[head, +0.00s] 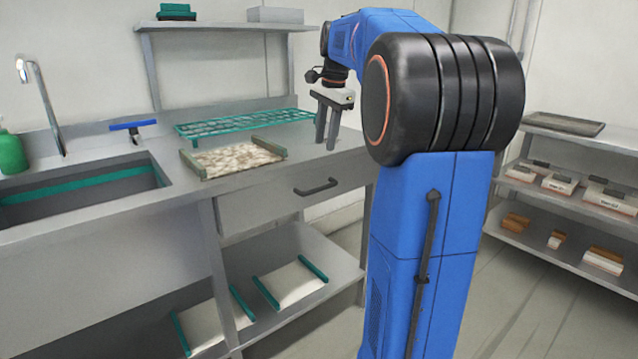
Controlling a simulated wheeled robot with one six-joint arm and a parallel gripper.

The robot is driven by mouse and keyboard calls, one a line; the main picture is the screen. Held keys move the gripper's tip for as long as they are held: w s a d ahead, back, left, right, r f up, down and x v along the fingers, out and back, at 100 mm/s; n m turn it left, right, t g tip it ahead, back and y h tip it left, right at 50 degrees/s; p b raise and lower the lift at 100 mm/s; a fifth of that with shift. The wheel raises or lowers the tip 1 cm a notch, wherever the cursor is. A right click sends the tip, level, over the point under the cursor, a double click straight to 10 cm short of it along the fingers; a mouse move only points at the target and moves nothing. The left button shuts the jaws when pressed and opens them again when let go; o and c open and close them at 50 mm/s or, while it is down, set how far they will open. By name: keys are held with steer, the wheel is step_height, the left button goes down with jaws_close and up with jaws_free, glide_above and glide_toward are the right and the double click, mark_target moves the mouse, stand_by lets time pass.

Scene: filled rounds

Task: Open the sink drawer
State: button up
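The sink drawer (262,203) is a grey front under the counter, right of the sink basin. It looks shut, flush with the frame around it. Its dark bar handle (316,187) is on the right half of the front. My gripper (326,143) points down above the right end of the counter, up and behind the handle in the picture and apart from it. Its two grey fingers hang side by side with a narrow gap and nothing visible between them. The blue arm hides the area to the right of the drawer.
The sink (85,190) with its tap (42,100) is on the left. A speckled tray (232,160) and a green rack (243,124) lie on the counter. Trays (290,284) rest on the lower shelf. A loaded shelf unit (570,200) stands right. Floor shows before it.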

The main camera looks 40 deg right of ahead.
mark_target(318, 188)
steer(key=w+f, duration=0.1)
steer(key=f, duration=0.4)
steer(key=w+f, duration=0.1)
steer(key=f, duration=0.4)
steer(key=w+f, duration=0.1)
steer(key=f, duration=0.4)
steer(key=shift+f, duration=0.1)
jaws_close()
